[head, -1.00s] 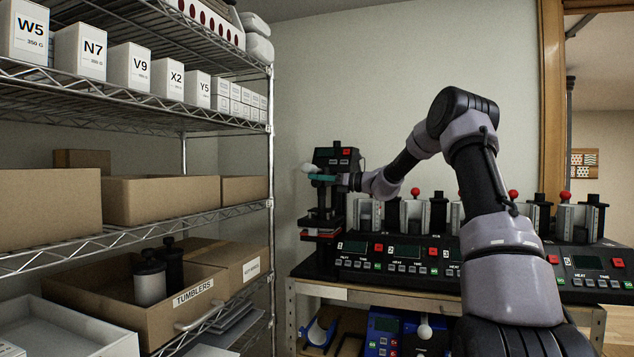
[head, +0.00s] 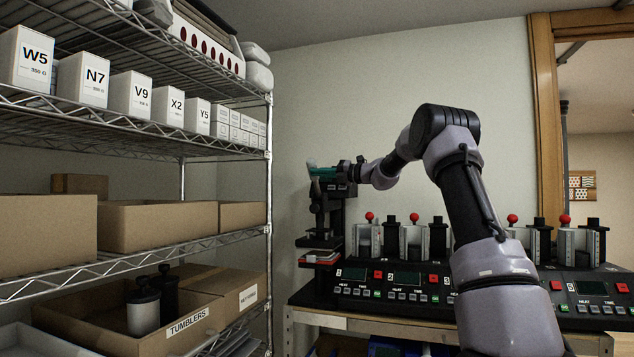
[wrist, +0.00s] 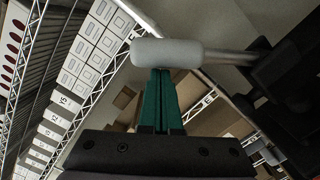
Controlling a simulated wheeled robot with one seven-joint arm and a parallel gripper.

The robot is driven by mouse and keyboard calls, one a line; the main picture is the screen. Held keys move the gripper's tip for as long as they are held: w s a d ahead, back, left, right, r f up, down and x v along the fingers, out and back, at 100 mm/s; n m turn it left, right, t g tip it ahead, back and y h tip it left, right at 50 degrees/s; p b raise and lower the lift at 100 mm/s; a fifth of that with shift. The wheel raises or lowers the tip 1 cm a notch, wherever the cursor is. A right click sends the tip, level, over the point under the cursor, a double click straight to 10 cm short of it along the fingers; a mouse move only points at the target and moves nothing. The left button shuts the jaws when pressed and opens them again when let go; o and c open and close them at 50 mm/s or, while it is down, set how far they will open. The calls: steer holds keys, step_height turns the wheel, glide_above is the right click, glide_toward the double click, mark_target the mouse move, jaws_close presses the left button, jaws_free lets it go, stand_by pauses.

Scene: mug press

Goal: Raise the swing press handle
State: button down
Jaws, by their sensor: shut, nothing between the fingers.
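The swing press (head: 322,215) stands at the left end of the bench, with a black column. Its handle has a pale, rounded grip (wrist: 166,53) on a metal rod (wrist: 228,58) that runs right in the wrist view. In the head view the grip (head: 311,163) shows small at the fingertips. My gripper (head: 314,172) has green fingers, shut together with nothing between them. In the wrist view the fingertips (wrist: 160,74) meet the underside of the grip; whether they touch or only overlap in the picture is hard to tell. My wrist hides much of the press head.
A wire shelf (head: 130,225) with boxes rises close on the left of the press. Mug press units (head: 405,280) with red knobs line the bench (head: 380,322) to the right, below my arm. The wall behind the press is bare.

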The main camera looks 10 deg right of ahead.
steer(key=shift+w+d+r, duration=0.4)
steer(key=shift+w+r, duration=0.3)
steer(key=shift+r, duration=0.1)
